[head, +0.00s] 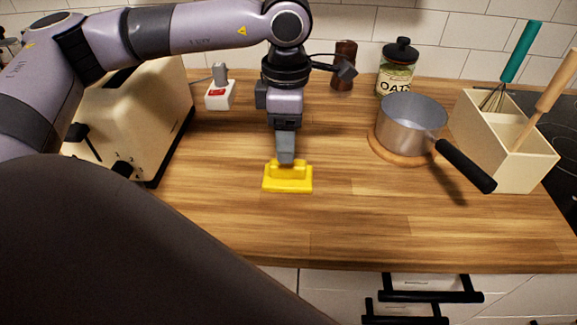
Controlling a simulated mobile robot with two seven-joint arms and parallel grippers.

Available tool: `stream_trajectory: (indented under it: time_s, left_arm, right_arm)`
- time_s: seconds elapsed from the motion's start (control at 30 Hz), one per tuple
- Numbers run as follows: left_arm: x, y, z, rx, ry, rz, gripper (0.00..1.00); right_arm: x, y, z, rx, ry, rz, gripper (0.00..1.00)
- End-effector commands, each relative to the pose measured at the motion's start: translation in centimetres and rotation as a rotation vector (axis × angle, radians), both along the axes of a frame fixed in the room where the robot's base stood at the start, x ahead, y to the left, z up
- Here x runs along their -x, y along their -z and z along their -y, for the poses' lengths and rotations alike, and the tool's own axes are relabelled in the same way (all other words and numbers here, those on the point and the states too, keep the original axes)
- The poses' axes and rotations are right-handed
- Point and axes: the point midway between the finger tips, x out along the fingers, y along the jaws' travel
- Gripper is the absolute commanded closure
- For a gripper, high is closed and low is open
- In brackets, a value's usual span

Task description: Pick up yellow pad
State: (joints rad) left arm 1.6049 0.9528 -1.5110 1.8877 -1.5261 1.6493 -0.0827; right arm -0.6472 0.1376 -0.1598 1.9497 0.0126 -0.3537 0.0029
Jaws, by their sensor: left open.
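The yellow pad (289,184) lies flat on the wooden counter, near the middle of the head view. It has a raised yellow grip along its top. My left gripper (286,161) points down right over the pad, with its fingertips at the raised grip. The fingers overlap the back of the grip in this view, and I cannot tell whether they touch it. The left gripper is open. My right gripper is not in view.
A cream toaster (140,115) stands at left, with a white socket block (220,98) behind. At right are a saucepan (408,125) on a wooden trivet, an oat jar (397,72) and a utensil box (512,165). The counter around the pad is clear.

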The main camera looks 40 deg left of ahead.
Motion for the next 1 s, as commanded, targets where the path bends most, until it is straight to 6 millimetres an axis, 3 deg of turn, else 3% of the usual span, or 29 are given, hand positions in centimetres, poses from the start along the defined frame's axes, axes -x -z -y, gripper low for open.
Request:
stream_trajectory:
  time_s: [0.4,0.7,0.87,0.9,1.0]
  left_arm:
    - [0.1,5.3,0.2,0.002,0.0,-0.003,0.43]
    - [0.0,5.9,0.2,0.001,0.0,0.0,0.43]
    - [0.0,5.9,0.2,0.001,0.0,0.0,0.95]
    - [0.0,5.8,0.2,0.001,0.0,0.0,1.0]
    - [0.0,5.8,0.2,0.002,0.0,0.0,1.0]
  right_arm:
    - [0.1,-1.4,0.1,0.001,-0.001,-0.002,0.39]
    - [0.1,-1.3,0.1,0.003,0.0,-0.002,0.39]
    - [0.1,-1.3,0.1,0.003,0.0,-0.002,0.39]
    - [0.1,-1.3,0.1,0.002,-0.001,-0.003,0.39]
    - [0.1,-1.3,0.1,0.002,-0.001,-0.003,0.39]
